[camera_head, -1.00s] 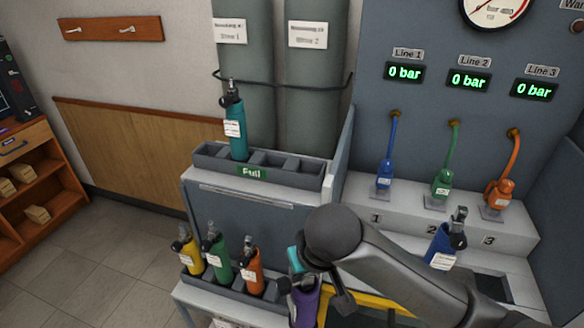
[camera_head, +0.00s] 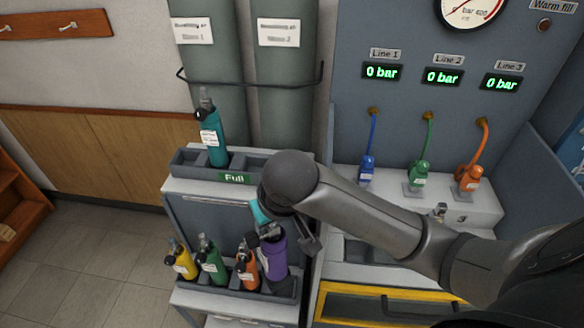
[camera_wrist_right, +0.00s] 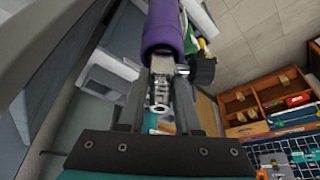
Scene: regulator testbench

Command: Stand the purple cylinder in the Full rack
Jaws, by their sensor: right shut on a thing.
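The purple cylinder (camera_head: 275,260) is upright, a little tilted, at the right end of the lower rack in the head view. My right gripper (camera_wrist_right: 160,100) is shut on its valve end; the purple body (camera_wrist_right: 162,28) extends away from the fingers in the wrist view. In the head view my right wrist partly covers the gripper. Whether the cylinder's base is clear of the lower rack is hard to tell. The Full rack (camera_head: 200,174) is on the upper shelf. A teal cylinder (camera_head: 213,142) stands in its left part; my arm hides its right end. My left gripper is not in view.
The lower rack (camera_head: 225,286) holds yellow (camera_head: 183,262), green (camera_head: 212,263) and orange (camera_head: 247,266) cylinders. Two large grey tanks (camera_head: 280,90) stand behind the Full rack. The gauge panel (camera_head: 410,125) with three hoses is on the right.

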